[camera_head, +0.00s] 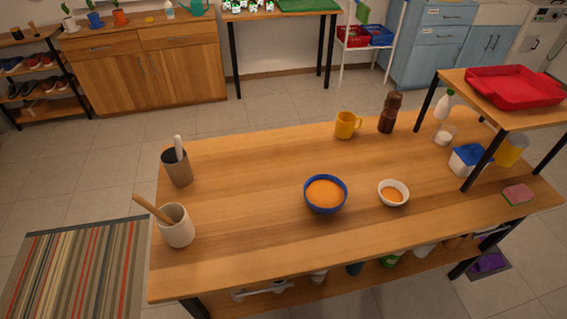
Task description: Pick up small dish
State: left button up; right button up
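A small white dish (381,188) with orange contents stands upright on the wooden table, right of the middle. A larger blue bowl (311,201), also with orange contents, stands just to its left, with a gap between them. Neither of my grippers shows in the head view, and nothing touches the dish.
The wooden table (250,235) has a yellow mug (345,126) and a dark pepper mill (389,113) at the back. Two utensil holders (176,227) stand at the left. A raised shelf with a red tray (514,88) stands at the right, near a sponge (517,194). The front middle is clear.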

aim_at(392, 193)
jog(key=l+z, duration=0.35)
jog(key=l, duration=0.35)
jog(key=i+l+z, duration=0.15)
jog(key=l+z, duration=0.15)
jog(key=l, duration=0.35)
